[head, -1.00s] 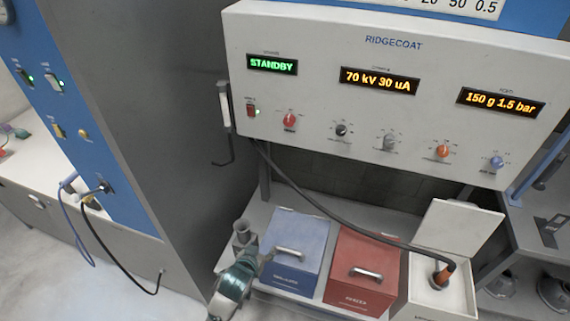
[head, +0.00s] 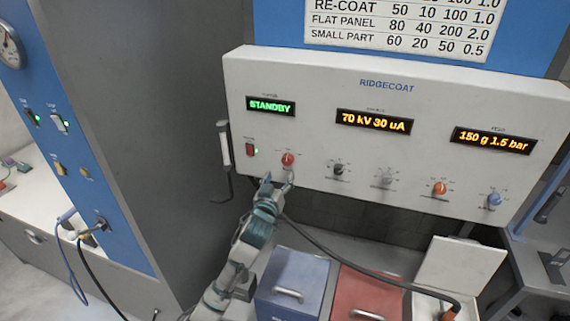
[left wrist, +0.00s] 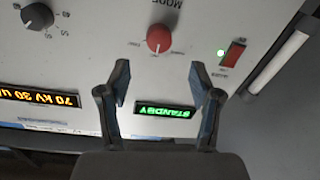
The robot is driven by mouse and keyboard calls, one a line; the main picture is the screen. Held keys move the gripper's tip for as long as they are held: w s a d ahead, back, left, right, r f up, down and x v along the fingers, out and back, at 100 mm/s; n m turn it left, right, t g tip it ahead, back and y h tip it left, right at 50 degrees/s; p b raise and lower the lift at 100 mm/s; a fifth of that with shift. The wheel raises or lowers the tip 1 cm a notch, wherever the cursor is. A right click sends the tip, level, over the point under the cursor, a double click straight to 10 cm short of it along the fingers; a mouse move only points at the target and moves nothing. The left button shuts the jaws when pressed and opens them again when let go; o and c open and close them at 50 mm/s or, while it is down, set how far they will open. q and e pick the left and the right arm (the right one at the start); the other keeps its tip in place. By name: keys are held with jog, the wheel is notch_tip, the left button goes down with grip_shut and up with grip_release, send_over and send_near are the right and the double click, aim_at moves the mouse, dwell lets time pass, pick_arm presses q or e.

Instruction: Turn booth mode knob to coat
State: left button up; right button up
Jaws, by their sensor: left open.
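The red mode knob (head: 288,159) sits on the lower left of the white RIDGECOAT panel (head: 300,80), below a green STANDBY display (head: 270,106). My left gripper (head: 278,182) is open just below the knob in the head view. In the left wrist view, which is turned over, the red knob (left wrist: 159,38) lies ahead of and between the open fingers (left wrist: 161,78), apart from both. Part of the word MODE shows by it. The knob's small position labels are too small to read. My right gripper is not in view.
A red rocker switch (head: 250,149) with a green light is left of the knob. A black knob (head: 339,169) is to its right, then grey, orange and blue knobs. A black hose (head: 330,238) hangs below. Blue (head: 290,270) and red (head: 365,292) boxes stand underneath.

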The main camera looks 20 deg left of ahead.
aim_at(286, 161)
pick_arm(q)
jog(key=w, duration=0.6)
jog(key=shift+w+r, duration=0.1)
jog(key=shift+w, duration=0.15)
jog(key=shift+w+a+p, duration=0.1)
jog(key=shift+w+p, duration=0.2)
jog(key=shift+w, duration=0.3)
jog(key=c, duration=1.1)
jog(key=shift+c, duration=0.2)
